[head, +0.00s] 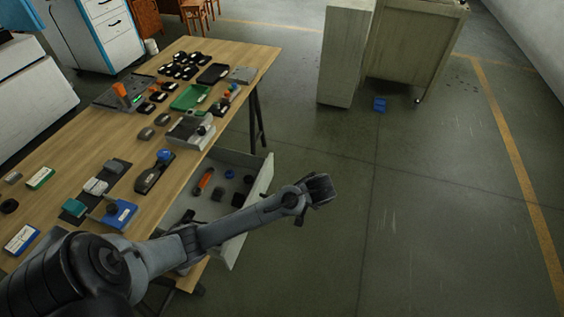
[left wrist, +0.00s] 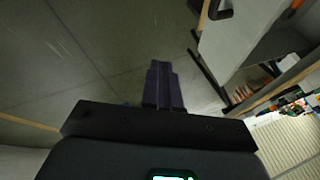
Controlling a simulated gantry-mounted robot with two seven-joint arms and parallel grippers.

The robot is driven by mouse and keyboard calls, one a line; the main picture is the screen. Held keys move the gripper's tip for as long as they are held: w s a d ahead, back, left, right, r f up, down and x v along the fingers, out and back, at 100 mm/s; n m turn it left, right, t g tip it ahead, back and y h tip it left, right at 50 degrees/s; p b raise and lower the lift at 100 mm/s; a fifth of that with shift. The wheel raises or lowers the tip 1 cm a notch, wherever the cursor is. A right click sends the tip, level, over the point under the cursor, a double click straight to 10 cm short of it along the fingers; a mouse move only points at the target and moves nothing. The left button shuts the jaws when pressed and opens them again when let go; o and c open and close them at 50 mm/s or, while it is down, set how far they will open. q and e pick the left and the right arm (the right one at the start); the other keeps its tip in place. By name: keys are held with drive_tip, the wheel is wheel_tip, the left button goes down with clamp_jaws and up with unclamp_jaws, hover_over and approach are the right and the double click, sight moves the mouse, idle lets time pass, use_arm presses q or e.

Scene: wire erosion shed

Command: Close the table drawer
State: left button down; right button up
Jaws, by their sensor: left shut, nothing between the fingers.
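The table drawer (head: 263,184) stands pulled out from under the right side of the wooden table (head: 240,62), with its pale front panel towards the open floor. Inside it lie an orange-and-dark item, a small blue item and several dark pieces. My left arm passes over the drawer and hides its near part. My left gripper (head: 323,190) is beyond the drawer front, over the floor, shut and empty. In the left wrist view the closed fingers (left wrist: 163,84) point towards the floor, and the drawer front (left wrist: 238,32) with a dark handle (left wrist: 220,9) is apart from them at the upper right.
The table top holds a green tray (head: 190,97), black trays, boxes and several small tools. A beige cabinet (head: 410,45) stands at the back, with a blue object (head: 380,104) on the floor beside it. The floor right of the drawer is clear.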

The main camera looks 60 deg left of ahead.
use_arm(q)
drive_tip(key=w+a+r+n+g+y+b, duration=0.1)
drive_tip(key=w+a+r+n, duration=0.15)
drive_tip(key=a, duration=0.35)
drive_tip(key=w+a+r+n+g+y+b, duration=0.1)
drive_tip(key=w+a+r+n, duration=0.15)
drive_tip(key=a, duration=0.25)
drive_tip(key=b, duration=0.5)
approach(272, 159)
drive_tip(key=x, duration=0.5)
drive_tip(key=shift+d+f, duration=0.1)
